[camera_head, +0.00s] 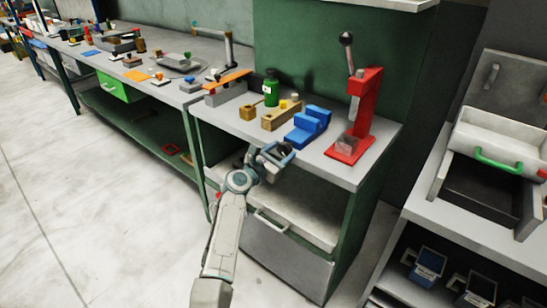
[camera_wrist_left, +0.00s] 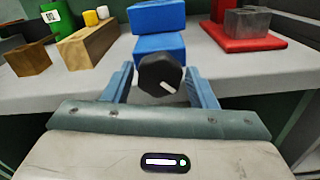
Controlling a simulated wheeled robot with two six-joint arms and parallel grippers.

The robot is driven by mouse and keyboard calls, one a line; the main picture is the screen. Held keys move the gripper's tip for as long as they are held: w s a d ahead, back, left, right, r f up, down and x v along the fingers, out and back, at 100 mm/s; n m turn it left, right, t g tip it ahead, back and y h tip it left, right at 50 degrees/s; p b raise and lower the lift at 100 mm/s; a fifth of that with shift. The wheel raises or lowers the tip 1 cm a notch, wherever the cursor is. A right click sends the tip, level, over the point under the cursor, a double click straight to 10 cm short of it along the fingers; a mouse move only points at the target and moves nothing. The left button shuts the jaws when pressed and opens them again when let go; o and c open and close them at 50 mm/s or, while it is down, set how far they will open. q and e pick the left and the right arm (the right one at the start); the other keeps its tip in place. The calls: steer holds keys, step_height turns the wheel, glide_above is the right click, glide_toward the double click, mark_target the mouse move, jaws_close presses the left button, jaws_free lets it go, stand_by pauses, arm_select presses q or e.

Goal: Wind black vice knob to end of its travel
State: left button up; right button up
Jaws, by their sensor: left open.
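The blue vice (camera_head: 308,124) stands near the front edge of the grey worktop. It also shows in the left wrist view (camera_wrist_left: 158,20), straight ahead. Its black knob (camera_wrist_left: 160,75) is faceted, with a white mark pointing to the lower right, and faces my camera. My left gripper (camera_head: 278,153) is at the worktop's front edge, just in front of the vice. Its blue fingers are open, one on each side of the knob, with a visible gap at both sides. In the head view the knob is mostly hidden by the gripper. My right gripper is out of view.
A red press (camera_head: 366,105) stands right of the vice. Left of it are a wooden block (camera_head: 280,115), a small brown block (camera_head: 248,112) and a green bottle (camera_head: 271,90). A cabinet (camera_head: 288,250) with a drawer handle is below the worktop (camera_head: 345,176).

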arm_select(q)
steer(key=v, duration=1)
steer(key=shift+s, duration=0.2)
steer(key=shift+a, duration=0.1)
